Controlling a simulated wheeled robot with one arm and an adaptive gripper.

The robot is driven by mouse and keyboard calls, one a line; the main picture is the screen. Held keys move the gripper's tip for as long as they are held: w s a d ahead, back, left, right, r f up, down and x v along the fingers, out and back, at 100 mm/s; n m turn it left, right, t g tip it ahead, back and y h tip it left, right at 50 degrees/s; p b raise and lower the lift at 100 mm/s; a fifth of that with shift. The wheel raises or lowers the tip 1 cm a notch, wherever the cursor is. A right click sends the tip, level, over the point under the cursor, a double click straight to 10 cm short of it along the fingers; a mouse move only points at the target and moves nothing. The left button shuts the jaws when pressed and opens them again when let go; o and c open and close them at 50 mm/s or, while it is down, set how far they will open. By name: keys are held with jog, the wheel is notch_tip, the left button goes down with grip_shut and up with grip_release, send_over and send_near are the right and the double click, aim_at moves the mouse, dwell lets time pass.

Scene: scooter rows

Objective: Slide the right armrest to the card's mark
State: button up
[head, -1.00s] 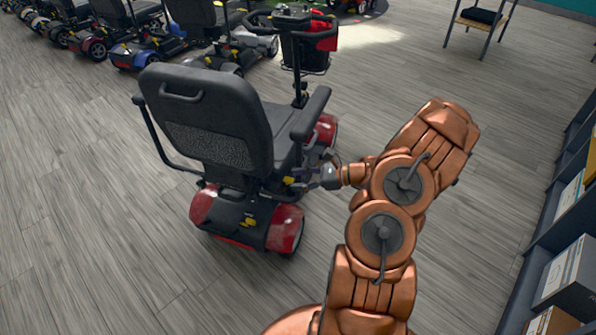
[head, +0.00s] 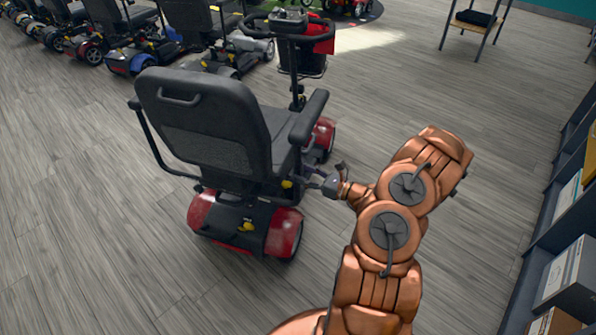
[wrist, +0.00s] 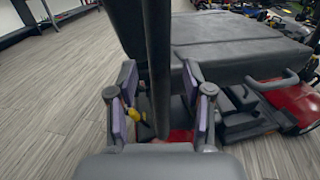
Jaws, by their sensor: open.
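The red and black scooter (head: 245,230) stands seen from behind, its black seat (head: 205,125) towards me. Its right armrest (head: 309,116) is a black pad on the right of the seat. My gripper (head: 328,172) is beside the seat's right side, below that armrest, and is open. In the wrist view, a dark upright bar (wrist: 159,65), seemingly part of the armrest, shows between the two spread fingertips of my gripper (wrist: 161,85). Neither finger visibly touches it. The bar's lower end is hard to make out. I cannot make out a card or a mark.
More scooters (head: 135,45) stand in a row at the upper left. A shelf unit (head: 560,225) with boxes runs along the right edge. A small stool (head: 475,25) stands at the upper right. The wooden floor between scooter and shelf is clear except for my arm.

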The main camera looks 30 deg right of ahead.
aim_at(298, 171)
jog(key=shift+x, duration=1.55)
grip_shut()
